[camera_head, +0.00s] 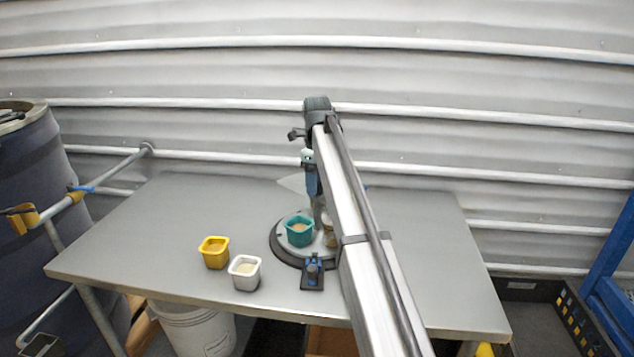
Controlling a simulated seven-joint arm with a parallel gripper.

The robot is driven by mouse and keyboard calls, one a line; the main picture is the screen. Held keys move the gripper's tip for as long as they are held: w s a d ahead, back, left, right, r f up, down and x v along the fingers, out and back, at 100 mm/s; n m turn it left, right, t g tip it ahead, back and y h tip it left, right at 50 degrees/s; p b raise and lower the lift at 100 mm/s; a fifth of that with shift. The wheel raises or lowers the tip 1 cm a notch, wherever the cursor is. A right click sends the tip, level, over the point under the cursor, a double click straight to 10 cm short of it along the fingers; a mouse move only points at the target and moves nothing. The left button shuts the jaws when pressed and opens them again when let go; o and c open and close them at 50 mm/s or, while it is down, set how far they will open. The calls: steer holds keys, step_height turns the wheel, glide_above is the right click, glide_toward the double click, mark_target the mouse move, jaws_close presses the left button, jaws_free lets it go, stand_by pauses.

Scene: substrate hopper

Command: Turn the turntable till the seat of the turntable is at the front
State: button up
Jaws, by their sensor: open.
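The turntable (279,252) is a round disc with a dark rim on the table, partly hidden behind my arm. A teal square cup (298,231) with pale contents stands on its left part. A small tan item (330,238) shows at the arm's edge on the disc. I cannot make out the seat clearly. My gripper (319,216) points down over the disc, just right of and behind the teal cup. It is small in view and partly hidden by my arm; it is open, with nothing seen held.
A small black and blue fixture (313,270) stands at the turntable's front edge. A yellow cup (214,252) and a white cup (245,272) stand to its left on the grey table (150,225). A pale pointed piece (292,184) shows behind. The table's left part is clear.

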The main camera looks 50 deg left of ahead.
steer(key=m, duration=0.5)
steer(key=shift+m, duration=0.4)
steer(key=c, duration=0.7)
steer(key=n, duration=0.7)
steer(key=shift+n, duration=3.7)
